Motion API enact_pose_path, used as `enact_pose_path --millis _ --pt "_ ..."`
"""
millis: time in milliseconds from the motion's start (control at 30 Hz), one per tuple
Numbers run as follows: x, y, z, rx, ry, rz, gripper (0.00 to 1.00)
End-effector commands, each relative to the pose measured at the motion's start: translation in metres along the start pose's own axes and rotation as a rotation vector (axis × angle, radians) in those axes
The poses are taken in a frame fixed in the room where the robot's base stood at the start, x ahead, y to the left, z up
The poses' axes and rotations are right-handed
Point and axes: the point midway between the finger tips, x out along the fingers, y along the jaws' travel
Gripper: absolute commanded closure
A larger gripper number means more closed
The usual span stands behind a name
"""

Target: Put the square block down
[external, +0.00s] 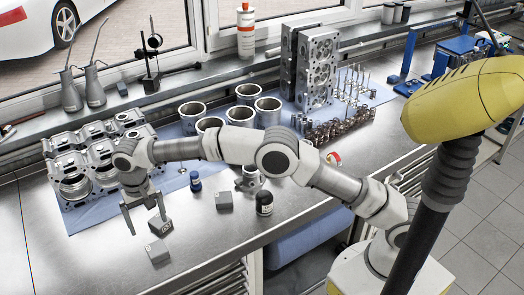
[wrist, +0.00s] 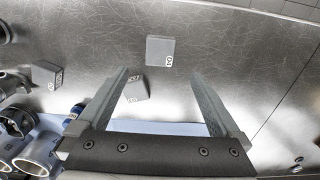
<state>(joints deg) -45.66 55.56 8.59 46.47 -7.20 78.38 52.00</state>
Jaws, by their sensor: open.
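My gripper (external: 148,225) is open above the front left of the steel bench, its fingers pointing down; in the wrist view (wrist: 161,74) the fingers are spread wide with nothing clamped. A grey block (external: 160,224) with dark markings is just below the right finger in the external view. In the wrist view this block (wrist: 137,91) shows beside the left finger, turned at an angle. A second grey block (external: 157,251) lies nearer the bench's front edge; its top looks square in the wrist view (wrist: 160,50). I cannot tell which one is the task's square block.
Engine castings (external: 75,187) stand at left and cylinder liners (external: 241,116) behind. The bench's front left is mostly clear.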

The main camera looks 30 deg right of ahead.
Motion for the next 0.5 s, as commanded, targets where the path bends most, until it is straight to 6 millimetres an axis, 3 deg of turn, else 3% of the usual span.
enact_pose_path --millis 167,267,367,500 --pt "-0.003 0.002 -0.002 0.0 0.003 -0.002 0.0" --pt "-0.018 0.015 -0.008 0.0 0.015 -0.01 0.0" --pt "-0.046 0.042 -0.019 -0.006 0.038 -0.023 0.0" --pt "-0.092 0.097 -0.03 -0.019 0.083 -0.042 0.0"
